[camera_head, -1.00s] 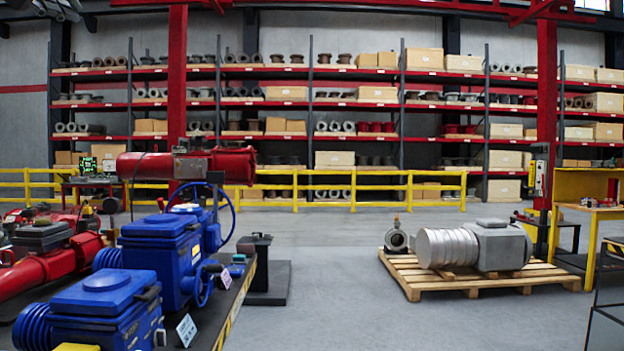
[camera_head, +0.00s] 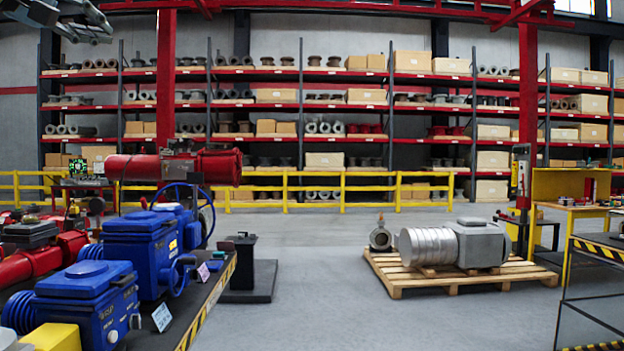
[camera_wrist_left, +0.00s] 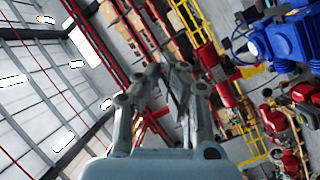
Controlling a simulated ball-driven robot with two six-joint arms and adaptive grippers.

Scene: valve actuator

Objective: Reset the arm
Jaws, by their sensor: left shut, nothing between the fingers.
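My left gripper (camera_head: 98,22) shows at the top left corner of the head view, raised high above the blue actuators and in front of the far wall. In the left wrist view my left gripper (camera_wrist_left: 155,72) is shut and empty, its grey fingers together. That view is rolled: the ceiling is on the left and the blue actuator (camera_wrist_left: 290,45) at the upper right. Nothing touches the fingers. My right gripper is in neither view.
Blue valve actuators (camera_head: 140,245) stand on a bench with a striped edge at left, beside red actuators (camera_head: 50,258). A wooden pallet (camera_head: 410,284) carries a grey actuator (camera_head: 480,243). A yellow railing (camera_head: 345,187) fronts the shelves.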

